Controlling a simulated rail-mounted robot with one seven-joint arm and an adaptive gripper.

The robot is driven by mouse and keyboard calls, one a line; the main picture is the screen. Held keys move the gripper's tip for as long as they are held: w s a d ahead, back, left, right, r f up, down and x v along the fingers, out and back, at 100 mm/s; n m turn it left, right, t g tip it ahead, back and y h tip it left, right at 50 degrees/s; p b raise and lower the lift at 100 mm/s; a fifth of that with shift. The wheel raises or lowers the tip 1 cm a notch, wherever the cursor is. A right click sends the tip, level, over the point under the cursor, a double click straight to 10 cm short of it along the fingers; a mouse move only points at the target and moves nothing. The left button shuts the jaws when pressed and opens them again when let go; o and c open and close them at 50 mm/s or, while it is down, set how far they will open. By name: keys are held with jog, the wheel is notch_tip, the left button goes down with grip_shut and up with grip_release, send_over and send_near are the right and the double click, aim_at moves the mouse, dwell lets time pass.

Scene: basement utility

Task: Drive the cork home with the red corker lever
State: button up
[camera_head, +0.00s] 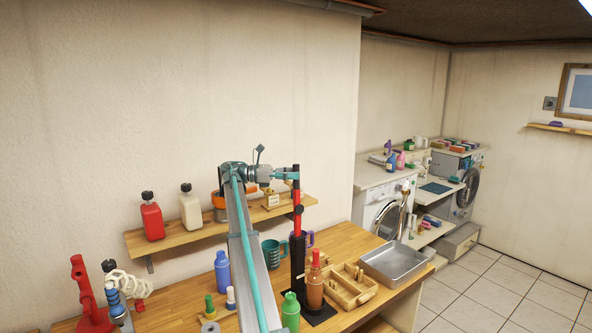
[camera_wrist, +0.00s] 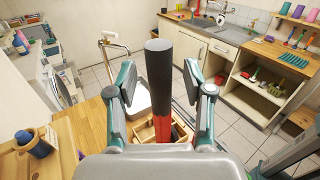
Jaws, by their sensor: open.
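The red corker lever (camera_head: 297,212) stands upright on the black corker stand (camera_head: 297,258) at the right part of the workbench. Its black grip (camera_wrist: 159,75) rises between my fingers in the wrist view, with the red shaft (camera_wrist: 181,130) below it. My gripper (camera_wrist: 159,88) is open, one finger on each side of the grip, with a visible gap at both sides. In the head view my gripper (camera_head: 291,175) is at the lever's upper end. A brown bottle (camera_head: 315,288) with a red top stands at the corker. I cannot make out the cork.
A wooden crate (camera_head: 350,298) and a metal tray (camera_head: 364,267) lie right of the corker. A green bottle (camera_head: 290,313), a blue bottle (camera_head: 222,272) and a teal mug (camera_head: 271,254) stand to its left. A wall shelf (camera_head: 180,236) with bottles runs behind.

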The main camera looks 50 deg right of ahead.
jog(key=shift+s+d, duration=0.5)
jog(key=shift+s, duration=0.05)
jog(key=shift+c, duration=0.4)
grip_shut()
